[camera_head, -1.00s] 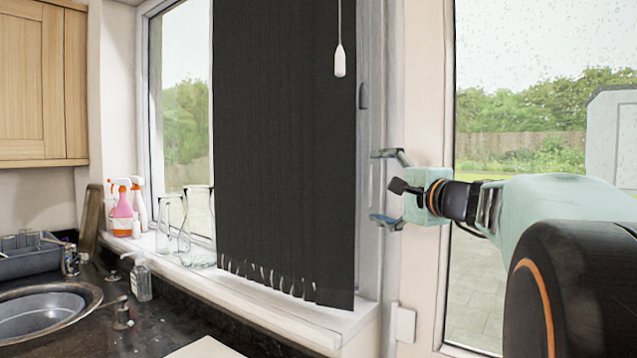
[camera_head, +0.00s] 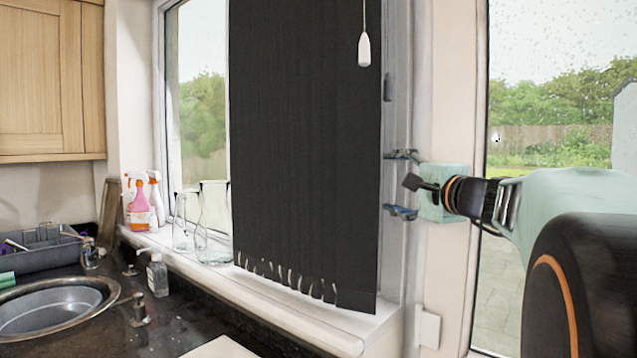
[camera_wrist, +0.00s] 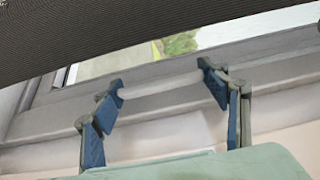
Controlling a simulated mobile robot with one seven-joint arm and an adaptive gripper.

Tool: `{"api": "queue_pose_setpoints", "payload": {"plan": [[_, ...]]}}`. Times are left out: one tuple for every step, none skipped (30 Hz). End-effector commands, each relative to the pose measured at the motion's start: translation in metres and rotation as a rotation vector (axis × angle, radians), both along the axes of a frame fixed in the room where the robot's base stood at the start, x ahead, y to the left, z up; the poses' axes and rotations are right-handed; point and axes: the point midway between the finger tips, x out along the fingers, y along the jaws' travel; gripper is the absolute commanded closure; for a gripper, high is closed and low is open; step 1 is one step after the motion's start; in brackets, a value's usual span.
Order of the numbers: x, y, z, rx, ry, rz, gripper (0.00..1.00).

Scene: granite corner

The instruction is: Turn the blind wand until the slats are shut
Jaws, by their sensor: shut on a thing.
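The dark vertical blind (camera_head: 305,140) hangs over the window. Its slats look like one nearly continuous panel, with small pale loops along the bottom edge. A white handle (camera_head: 364,50) hangs on a thin line in front of the blind's upper right, above and left of my gripper (camera_head: 401,183). My gripper is beside the blind's right edge, its fingers one above the other. In the wrist view, my gripper (camera_wrist: 163,86) has its blue fingertips well apart, with a pale bar (camera_wrist: 165,84) spanning between them. I cannot tell whether this bar is the wand.
The window frame (camera_head: 398,100) and wall stand close behind my gripper. Glass jugs (camera_head: 213,215) and spray bottles (camera_head: 139,203) stand on the sill at left. A sink (camera_head: 50,308) and soap bottle (camera_head: 157,275) are on the dark counter.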

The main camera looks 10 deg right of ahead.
Motion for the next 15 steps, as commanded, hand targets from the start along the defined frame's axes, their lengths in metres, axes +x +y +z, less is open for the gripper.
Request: {"api": "queue_pose_setpoints", "payload": {"plan": [[0.0000,0.0000,0.0000,0.000,0.000,0.000,0.47],[0.0000,0.0000,0.0000,0.000,0.000,0.000,0.50],[0.0000,0.0000,0.0000,0.000,0.000,0.000,0.54],[0.0000,0.0000,0.0000,0.000,0.000,0.000,0.56],[0.0001,0.0001,-0.0002,0.000,0.000,0.000,0.56],[0.0002,0.0006,-0.0009,-0.001,0.000,-0.003,0.56],[0.0005,0.0012,-0.0018,-0.002,0.001,-0.008,0.56],[0.0009,0.0018,-0.0028,-0.003,0.002,-0.016,0.56],[0.0012,0.0030,-0.0039,-0.005,0.001,-0.029,0.56],[0.0013,0.0026,-0.0046,-0.005,0.002,-0.043,0.56],[0.0015,0.0030,-0.0050,-0.005,0.002,-0.054,0.56],[0.0015,0.0029,-0.0051,-0.005,0.002,-0.071,0.56],[0.0013,0.0026,-0.0047,-0.006,0.002,-0.083,0.56],[0.0011,0.0027,-0.0041,-0.005,0.001,-0.093,0.56],[0.0007,0.0018,-0.0034,-0.004,0.001,-0.105,0.56]]}}
